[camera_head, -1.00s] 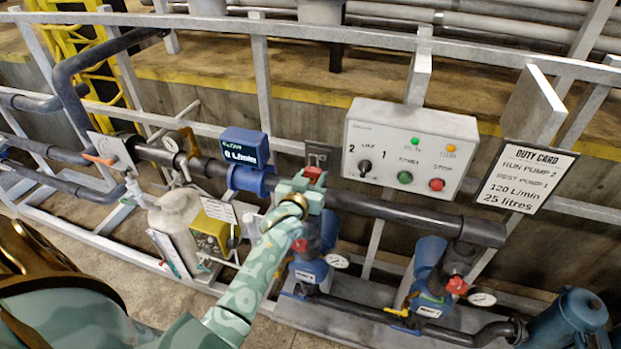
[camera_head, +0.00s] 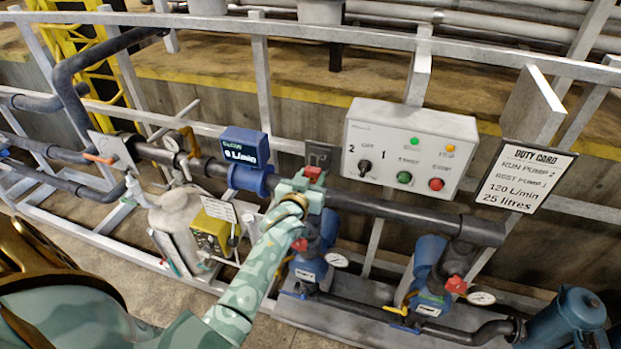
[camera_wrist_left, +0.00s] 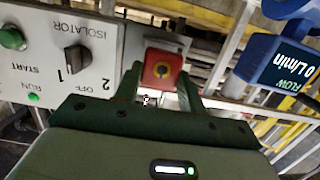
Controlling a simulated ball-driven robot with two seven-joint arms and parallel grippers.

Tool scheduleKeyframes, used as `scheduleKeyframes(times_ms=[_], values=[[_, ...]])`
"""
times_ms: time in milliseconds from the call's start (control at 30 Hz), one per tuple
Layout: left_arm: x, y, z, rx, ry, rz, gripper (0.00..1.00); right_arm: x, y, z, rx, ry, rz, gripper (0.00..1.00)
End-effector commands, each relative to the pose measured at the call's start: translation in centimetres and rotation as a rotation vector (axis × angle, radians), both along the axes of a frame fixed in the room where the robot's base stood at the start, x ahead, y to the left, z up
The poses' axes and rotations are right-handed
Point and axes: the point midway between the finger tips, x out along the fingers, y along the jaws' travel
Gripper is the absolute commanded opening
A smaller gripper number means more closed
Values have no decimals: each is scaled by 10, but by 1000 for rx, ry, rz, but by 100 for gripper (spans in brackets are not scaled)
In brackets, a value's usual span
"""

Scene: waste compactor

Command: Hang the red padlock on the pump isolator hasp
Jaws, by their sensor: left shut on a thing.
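My left gripper (camera_head: 302,190) is shut on the red padlock (camera_head: 314,173), with its arm reaching in from the lower left. My right gripper is not in view.
The control box (camera_head: 408,150) with selector and buttons is right of the gripper. A blue flow meter (camera_head: 245,147) is close on the left. The dark pipe (camera_head: 400,212) runs below, with blue pumps under it. A duty card (camera_head: 525,177) hangs at the right.

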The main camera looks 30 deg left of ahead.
Motion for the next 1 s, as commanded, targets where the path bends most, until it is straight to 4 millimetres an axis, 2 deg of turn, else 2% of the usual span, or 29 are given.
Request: scheduleKeyframes(times_ms=[1000], values=[[20, 5, 0, 0, -2, 0, 22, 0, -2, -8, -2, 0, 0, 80]])
